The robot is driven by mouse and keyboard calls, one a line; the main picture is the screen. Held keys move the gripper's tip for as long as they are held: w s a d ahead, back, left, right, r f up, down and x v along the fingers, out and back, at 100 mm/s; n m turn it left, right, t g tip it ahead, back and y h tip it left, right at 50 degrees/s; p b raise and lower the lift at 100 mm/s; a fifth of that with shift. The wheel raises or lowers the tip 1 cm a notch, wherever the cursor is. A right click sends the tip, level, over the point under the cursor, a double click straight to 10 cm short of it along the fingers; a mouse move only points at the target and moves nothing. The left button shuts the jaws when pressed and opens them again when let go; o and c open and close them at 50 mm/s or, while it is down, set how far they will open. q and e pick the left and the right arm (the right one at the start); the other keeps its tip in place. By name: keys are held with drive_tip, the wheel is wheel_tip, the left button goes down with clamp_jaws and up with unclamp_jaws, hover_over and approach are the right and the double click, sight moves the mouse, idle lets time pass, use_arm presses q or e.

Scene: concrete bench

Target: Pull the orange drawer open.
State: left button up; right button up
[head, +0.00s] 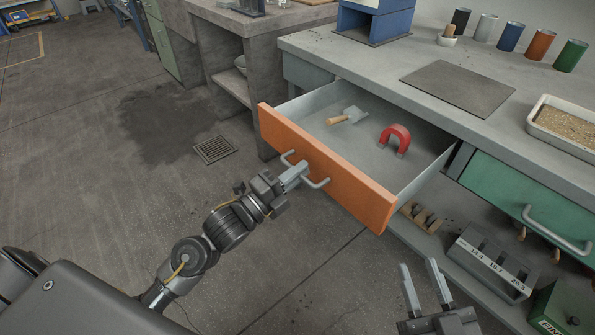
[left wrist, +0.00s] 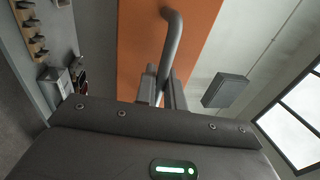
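The orange drawer (head: 325,168) stands well out from under the grey bench top, its inside open to view. A red horseshoe magnet (head: 397,136) and a small scoop with a wooden handle (head: 346,116) lie in it. My left gripper (head: 297,171) is at the drawer's grey bar handle (head: 318,184), its fingers closed around the middle of the bar. In the left wrist view the handle (left wrist: 172,42) runs between the two fingers (left wrist: 162,90), against the orange front (left wrist: 200,30). My right gripper (head: 423,275) is open and empty, low in front of the bench, right of the drawer.
A shut green drawer (head: 530,205) with a grey handle is at the right. A tray of brown grains (head: 565,125), a dark mat (head: 458,88) and several coloured cups stand on the bench. A grey box (head: 490,262) is on the lower shelf. Floor left of the drawer is clear.

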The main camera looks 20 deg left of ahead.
use_arm(q)
drive_tip(key=shift+o, duration=1.3)
drive_tip(key=shift+s+a, duration=0.1)
drive_tip(key=v, duration=1)
drive_tip(key=shift+s, duration=0.25)
use_arm(e)
drive_tip(key=shift+w+d+f+h, duration=0.15)
drive_tip(key=shift+d+f+h, duration=0.15)
drive_tip(key=shift+f, duration=0.3)
use_arm(q)
drive_tip(key=shift+a+f, duration=0.1)
use_arm(e)
drive_tip(key=shift+a, duration=0.1)
